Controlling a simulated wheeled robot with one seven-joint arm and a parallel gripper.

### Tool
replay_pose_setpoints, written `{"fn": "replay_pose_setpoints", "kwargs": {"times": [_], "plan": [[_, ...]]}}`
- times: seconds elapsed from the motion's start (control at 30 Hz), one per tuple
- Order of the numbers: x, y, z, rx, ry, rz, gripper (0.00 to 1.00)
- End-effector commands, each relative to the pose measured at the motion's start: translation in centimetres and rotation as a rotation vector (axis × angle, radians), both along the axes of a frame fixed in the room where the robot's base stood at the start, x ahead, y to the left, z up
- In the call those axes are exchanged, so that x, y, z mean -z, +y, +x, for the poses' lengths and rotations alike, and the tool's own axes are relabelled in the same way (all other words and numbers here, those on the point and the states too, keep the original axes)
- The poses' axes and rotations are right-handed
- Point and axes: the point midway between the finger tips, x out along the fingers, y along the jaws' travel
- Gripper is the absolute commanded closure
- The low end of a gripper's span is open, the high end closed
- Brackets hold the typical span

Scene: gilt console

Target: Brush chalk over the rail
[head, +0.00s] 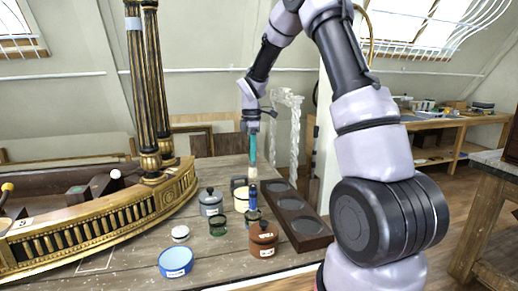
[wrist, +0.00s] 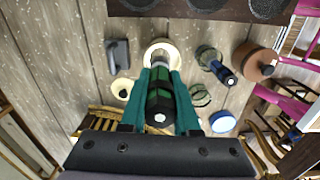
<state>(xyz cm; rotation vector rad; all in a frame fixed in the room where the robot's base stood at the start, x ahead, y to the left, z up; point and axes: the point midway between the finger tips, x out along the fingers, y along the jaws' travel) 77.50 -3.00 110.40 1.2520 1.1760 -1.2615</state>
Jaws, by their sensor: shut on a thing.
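My gripper (head: 252,160), with teal fingers, is shut on a brush (wrist: 160,100) with a green and black handle. It holds the brush above the workbench, over or near a cream pot (head: 241,201). The cream pot also shows beyond the brush in the wrist view (wrist: 172,50). I cannot tell whether the brush's tip touches it. The gilt carved rail (head: 110,224) of the console curves along the left of the bench, apart from my gripper. Pot labels are too small to read, so I cannot tell which holds chalk.
A grey pot (head: 210,203), green glass jar (head: 218,226), brown lidded pot (head: 262,240), blue bowl (head: 175,262) and small white pot (head: 180,234) stand nearby. A blue-handled tool (head: 253,194) stands close to the cream pot. A dark tray (head: 318,243) with round recesses lies right.

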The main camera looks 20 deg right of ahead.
Motion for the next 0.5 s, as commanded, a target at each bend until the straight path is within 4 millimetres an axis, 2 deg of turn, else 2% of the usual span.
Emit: {"fn": "replay_pose_setpoints", "kwargs": {"times": [0.1, 0.2, 0.33, 0.5], "plan": [[0.5, 1.1, -0.3, -0.286, 0.001, 0.003, 1.00], [0.9, 1.8, -0.4, -0.501, 0.001, 0.003, 1.00], [1.2, 2.6, -0.6, -0.705, 0.000, 0.005, 1.00], [1.4, 3.0, -0.7, -0.834, 0.000, 0.006, 1.00]]}}
